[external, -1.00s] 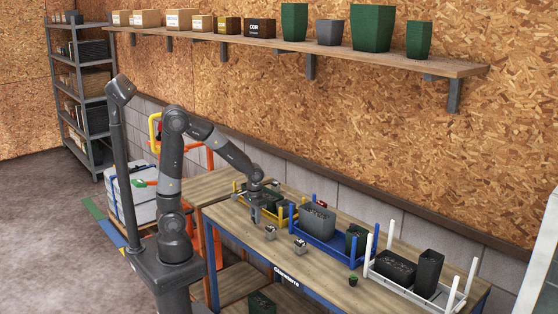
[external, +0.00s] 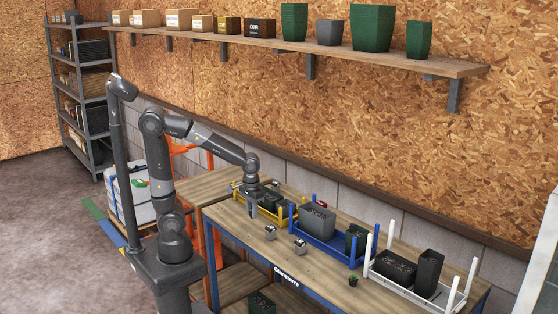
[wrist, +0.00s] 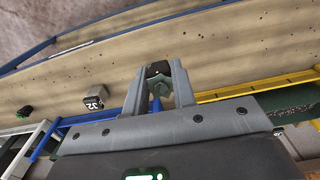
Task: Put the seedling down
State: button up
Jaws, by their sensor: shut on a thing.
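My gripper (external: 252,208) is over the left part of the workbench (external: 236,222), close to the front side of the yellow-framed tray (external: 278,220). In the wrist view, my gripper (wrist: 160,84) is shut on a small dark piece with a grey-green body (wrist: 158,71), which I take to be the seedling. It sits between the fingertips, with bare wood seen beyond it. Its lower end is hidden, so I cannot tell whether it touches the bench.
A small green plant (external: 353,280) stands farther right. A blue-framed tray (external: 340,258) and white tray (external: 447,302) hold pots. Bare wood lies along the front.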

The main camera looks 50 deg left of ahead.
jog(key=w+a+r+n, duration=0.2)
jog(key=w+a+n, duration=0.25)
jog(key=w, duration=0.75)
jog(key=w+a+n, duration=0.2)
jog(key=w+a, duration=0.3)
jog(key=a, duration=0.2)
jog(key=w+a+n, duration=0.2)
jog(key=w+a, duration=0.3)
jog(key=a, duration=0.3)
jog(key=w+a+n, duration=0.3)
jog(key=w+a, duration=0.2)
jog(key=a, duration=0.3)
jog(key=shift+a, duration=0.1)
jog(key=w+a+n, duration=0.2)
jog(key=a+n, duration=0.1)
jog(key=a, duration=1)
jog(key=n, duration=0.4)
send_over(218, 175)
jog(key=f, duration=0.6)
jog(key=d+f, duration=0.1)
jog(key=f, duration=0.2)
jog(key=shift+s, duration=0.1)
jog(key=shift+a+f, duration=0.3)
jog(key=shift+f, duration=1.85)
